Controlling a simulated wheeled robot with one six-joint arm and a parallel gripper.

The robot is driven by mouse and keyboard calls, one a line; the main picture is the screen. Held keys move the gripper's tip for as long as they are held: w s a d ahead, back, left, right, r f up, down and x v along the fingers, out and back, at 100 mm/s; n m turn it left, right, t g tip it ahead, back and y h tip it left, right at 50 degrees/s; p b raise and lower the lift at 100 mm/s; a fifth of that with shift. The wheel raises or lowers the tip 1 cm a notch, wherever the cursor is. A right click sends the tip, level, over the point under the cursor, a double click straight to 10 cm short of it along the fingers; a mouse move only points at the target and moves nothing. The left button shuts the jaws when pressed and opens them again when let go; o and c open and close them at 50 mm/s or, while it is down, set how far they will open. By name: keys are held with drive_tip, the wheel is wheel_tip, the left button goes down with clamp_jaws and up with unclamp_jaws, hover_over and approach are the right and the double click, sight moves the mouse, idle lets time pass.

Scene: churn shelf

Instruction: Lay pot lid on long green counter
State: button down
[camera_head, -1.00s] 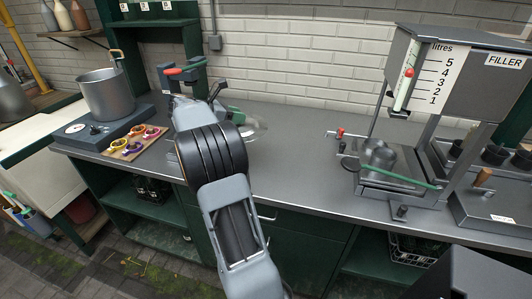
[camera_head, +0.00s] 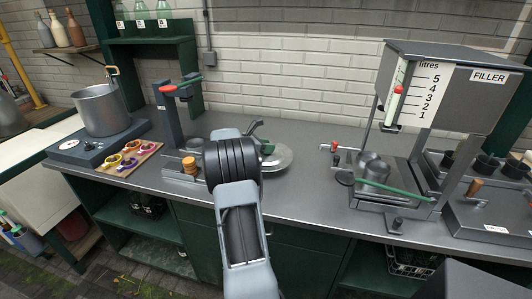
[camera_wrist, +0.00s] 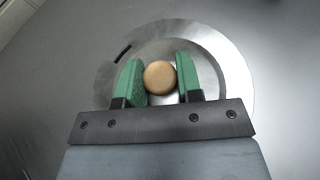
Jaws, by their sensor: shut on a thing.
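The pot lid (camera_head: 283,160) is a shiny metal disc with a round wooden knob (camera_wrist: 160,77). In the wrist view its metal rim (camera_wrist: 238,75) shows beyond the fingers. My gripper (camera_wrist: 160,80) has its green pads on both sides of the knob and is shut on it. In the head view my arm hides part of the lid and most of the gripper (camera_head: 262,145). The lid is at or just above the long grey-topped counter (camera_head: 310,195) with green fronts; I cannot tell whether it touches.
The open steel pot (camera_head: 100,112) stands on a scale at the left, beside a board of coloured rings (camera_head: 130,158). A press-like stand (camera_head: 170,120) is left of my arm. The filler (camera_head: 450,90) and a clamp tray (camera_head: 385,185) stand right. Counter between lid and tray is clear.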

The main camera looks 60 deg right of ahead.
drive_tip(key=shift+w+f, duration=0.1)
drive_tip(key=shift+f, duration=1.2)
drive_tip(key=shift+f, duration=0.2)
drive_tip(key=c, duration=0.8)
unclamp_jaws()
drive_tip(key=shift+a, duration=0.1)
drive_tip(key=shift+r, duration=0.1)
